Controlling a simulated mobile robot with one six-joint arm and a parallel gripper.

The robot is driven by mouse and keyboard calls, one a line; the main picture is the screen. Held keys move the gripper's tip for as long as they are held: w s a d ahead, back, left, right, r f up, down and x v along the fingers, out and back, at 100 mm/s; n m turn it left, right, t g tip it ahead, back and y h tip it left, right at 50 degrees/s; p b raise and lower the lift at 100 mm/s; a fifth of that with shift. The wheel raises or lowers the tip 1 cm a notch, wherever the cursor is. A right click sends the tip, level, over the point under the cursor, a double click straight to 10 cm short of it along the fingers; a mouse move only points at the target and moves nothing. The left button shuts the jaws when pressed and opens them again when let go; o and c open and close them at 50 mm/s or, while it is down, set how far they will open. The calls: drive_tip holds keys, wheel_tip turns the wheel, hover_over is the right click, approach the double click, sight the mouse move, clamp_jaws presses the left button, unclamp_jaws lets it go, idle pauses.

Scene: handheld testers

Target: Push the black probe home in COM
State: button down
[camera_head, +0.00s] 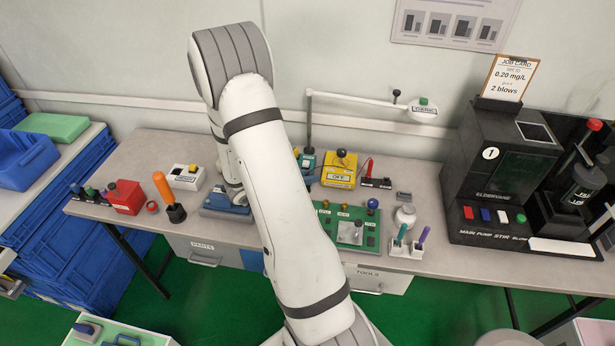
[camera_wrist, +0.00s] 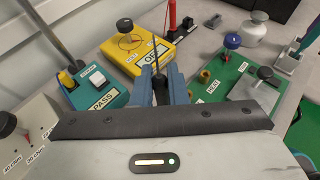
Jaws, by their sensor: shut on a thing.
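The yellow meter (camera_head: 339,170) stands toward the back of the bench, and it also shows at the top of the wrist view (camera_wrist: 122,44). It has a black knob and a label reading OFF. My gripper (camera_wrist: 160,88), with blue fingers, is shut on the black probe (camera_wrist: 159,82) in front of the meter. A thin dark shaft runs up from the probe across the meter's front. I cannot make out the COM socket or whether the tip touches it. In the head view my arm hides the gripper and the probe.
A teal box marked PASS (camera_wrist: 92,88) is close on the left. A green board (camera_head: 325,214) with knobs and a clamp is close on the right. A black instrument (camera_head: 500,160) is further right.

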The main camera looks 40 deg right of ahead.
drive_tip(key=shift+f+b, duration=1.3)
drive_tip(key=shift+f, duration=0.1)
drive_tip(key=shift+r, duration=0.1)
drive_tip(key=c, duration=1.3)
unclamp_jaws()
drive_tip(key=shift+c, duration=0.2)
drive_tip(key=v, duration=0.7)
drive_tip(key=shift+a, duration=0.4)
drive_tip(key=shift+r, duration=0.15)
